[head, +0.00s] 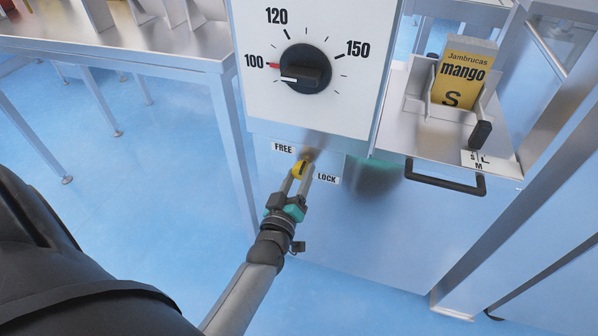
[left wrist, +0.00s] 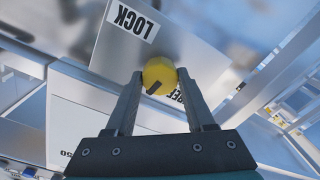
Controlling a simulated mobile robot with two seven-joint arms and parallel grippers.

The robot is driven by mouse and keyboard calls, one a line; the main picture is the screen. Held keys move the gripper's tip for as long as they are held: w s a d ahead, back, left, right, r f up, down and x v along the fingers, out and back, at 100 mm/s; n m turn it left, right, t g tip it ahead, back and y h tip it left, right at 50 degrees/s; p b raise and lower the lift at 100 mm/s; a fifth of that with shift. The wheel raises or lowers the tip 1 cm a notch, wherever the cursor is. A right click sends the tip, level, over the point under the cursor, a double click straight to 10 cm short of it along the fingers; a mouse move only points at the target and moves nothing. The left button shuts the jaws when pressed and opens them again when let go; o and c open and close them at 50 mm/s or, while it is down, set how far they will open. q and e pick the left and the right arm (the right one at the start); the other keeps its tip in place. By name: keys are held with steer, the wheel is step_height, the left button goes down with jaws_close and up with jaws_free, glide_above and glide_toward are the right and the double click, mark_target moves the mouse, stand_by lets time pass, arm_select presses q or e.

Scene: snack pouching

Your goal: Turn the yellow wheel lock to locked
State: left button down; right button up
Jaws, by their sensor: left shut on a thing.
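The yellow wheel lock (head: 298,169) is a small knob with a dark mark, on the front of the cabinet below the dial. The FREE label (head: 283,148) is up and left of it, and the LOCK label (head: 326,178) is to its right. My left gripper (head: 303,170) is shut on the wheel lock, one finger on each side. In the left wrist view the wheel lock (left wrist: 159,74) sits between the fingertips (left wrist: 158,80), which partly cover the FREE label. I cannot tell which label the dark mark points to. My right gripper is not in view.
A white dial panel (head: 350,112) with a black knob (head: 304,69) stands above; its red mark is near 100. A metal tray (head: 425,139) on the right holds a mango pouch (head: 462,74), with a dark handle (head: 445,181) below. A table (head: 150,54) stands left; blue floor is clear.

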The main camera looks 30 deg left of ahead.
arm_select(q)
steer(key=m+p, duration=0.4)
steer(key=m, duration=0.4)
steer(key=shift+d, duration=0.1)
steer(key=m+p, duration=0.1)
steer(key=m, duration=0.2)
steer(key=shift+m, duration=0.3)
steer(key=m+p, duration=0.1)
steer(key=m, duration=0.3)
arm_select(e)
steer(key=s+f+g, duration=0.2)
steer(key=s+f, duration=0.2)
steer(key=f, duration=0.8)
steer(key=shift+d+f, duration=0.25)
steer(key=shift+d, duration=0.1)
arm_select(q)
steer(key=shift+f+m+t, duration=0.1)
steer(key=shift+m+t, duration=0.2)
steer(key=shift+m, duration=0.2)
steer(key=shift+c, duration=1.3)
jaws_free()
